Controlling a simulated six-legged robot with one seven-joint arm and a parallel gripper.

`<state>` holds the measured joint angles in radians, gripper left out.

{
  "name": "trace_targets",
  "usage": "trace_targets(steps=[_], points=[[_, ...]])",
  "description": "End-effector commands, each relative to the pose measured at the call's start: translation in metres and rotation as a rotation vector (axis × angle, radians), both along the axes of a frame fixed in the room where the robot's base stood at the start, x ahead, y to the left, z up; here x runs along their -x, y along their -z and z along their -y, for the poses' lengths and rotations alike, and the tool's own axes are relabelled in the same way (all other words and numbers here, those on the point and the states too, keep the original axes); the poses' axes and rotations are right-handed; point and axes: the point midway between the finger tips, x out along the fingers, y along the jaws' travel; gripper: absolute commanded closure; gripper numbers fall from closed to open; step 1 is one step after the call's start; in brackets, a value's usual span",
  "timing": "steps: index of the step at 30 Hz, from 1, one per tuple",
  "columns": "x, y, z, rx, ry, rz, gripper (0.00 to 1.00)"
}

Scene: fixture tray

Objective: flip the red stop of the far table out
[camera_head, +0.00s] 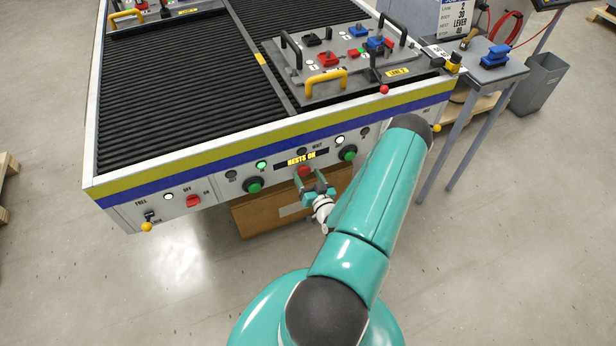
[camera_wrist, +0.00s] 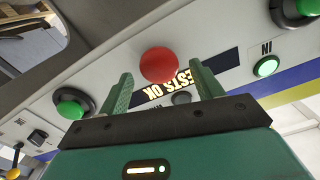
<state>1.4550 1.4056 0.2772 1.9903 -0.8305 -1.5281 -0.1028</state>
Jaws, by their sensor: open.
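A red ball knob (camera_head: 384,90) sits at the front edge of the roller table (camera_head: 180,90), below the grey fixture tray (camera_head: 330,88). I cannot tell for sure which red part is the stop, nor whether it is in or out. My gripper (camera_head: 312,176) is open and empty at the front panel. In the wrist view, my gripper (camera_wrist: 160,70) has a red round button (camera_wrist: 160,65) framed between its fingertips, with no visible grip on it. The button also shows in the head view (camera_head: 304,171), under the lit display.
The display (camera_head: 301,158) sits between green buttons (camera_head: 254,185) (camera_head: 347,153). A red switch (camera_head: 193,201) is at the panel's left. A cardboard box (camera_head: 250,214) is under the table. A small side table (camera_head: 485,68) with a blue part stands right. Open floor lies front left.

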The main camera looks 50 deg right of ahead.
Motion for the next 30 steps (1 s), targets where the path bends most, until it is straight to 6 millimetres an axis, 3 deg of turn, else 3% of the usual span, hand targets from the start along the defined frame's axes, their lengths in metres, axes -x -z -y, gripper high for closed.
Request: trace_targets(steps=[5, 18, 24, 30], points=[[0.019, 0.0, -0.012, -0.002, -0.001, -0.002, 0.34], [0.099, 0.001, -0.059, -0.003, 0.001, -0.002, 0.34], [0.115, 0.0, -0.069, 0.0, 0.0, 0.0, 0.34], [0.117, 0.0, -0.07, 0.0, 0.0, 0.001, 0.34]])
